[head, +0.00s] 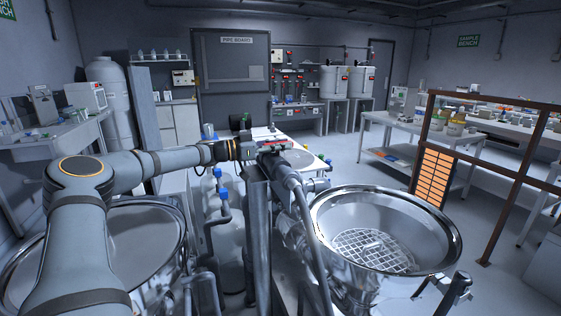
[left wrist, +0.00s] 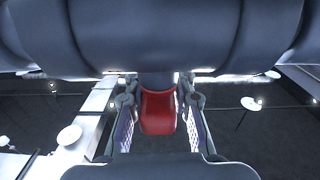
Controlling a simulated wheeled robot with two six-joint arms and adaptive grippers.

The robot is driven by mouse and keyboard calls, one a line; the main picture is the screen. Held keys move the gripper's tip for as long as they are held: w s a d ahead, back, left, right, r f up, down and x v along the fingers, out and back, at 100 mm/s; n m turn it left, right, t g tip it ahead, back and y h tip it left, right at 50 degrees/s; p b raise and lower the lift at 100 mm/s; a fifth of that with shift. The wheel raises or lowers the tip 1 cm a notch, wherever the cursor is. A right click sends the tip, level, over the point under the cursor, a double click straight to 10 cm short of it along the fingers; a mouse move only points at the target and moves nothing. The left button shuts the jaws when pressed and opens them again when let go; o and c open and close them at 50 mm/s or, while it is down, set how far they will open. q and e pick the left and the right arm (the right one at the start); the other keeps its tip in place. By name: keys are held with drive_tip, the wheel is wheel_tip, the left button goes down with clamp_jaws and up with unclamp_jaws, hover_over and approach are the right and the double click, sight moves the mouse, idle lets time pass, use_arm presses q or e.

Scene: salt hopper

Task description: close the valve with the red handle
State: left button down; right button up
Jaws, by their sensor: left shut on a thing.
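The red handle (left wrist: 158,112) of the valve sits between the two fingers of my left gripper (left wrist: 159,128) in the left wrist view. The gripper is shut on it. A wide grey pipe (left wrist: 155,38) crosses the top of that view, right behind the handle. In the head view my left arm reaches in from the left, and my left gripper (head: 262,148) is at the top of the grey pipe (head: 292,182). Only a small red strip of the handle (head: 272,143) shows there; the valve body is mostly hidden. My right gripper is not in view.
A steel hopper with a grid (head: 375,250) stands at the front right, with another round steel vessel (head: 145,240) at the left under my arm. A brown frame (head: 492,175) stands at the right. A white table (head: 300,160) lies behind the gripper.

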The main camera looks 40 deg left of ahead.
use_arm(q)
drive_tip(key=shift+f, duration=0.1)
drive_tip(key=c, duration=1.1)
unclamp_jaws()
wheel_tip(320, 180, up, 10)
drive_tip(key=shift+r, duration=0.1)
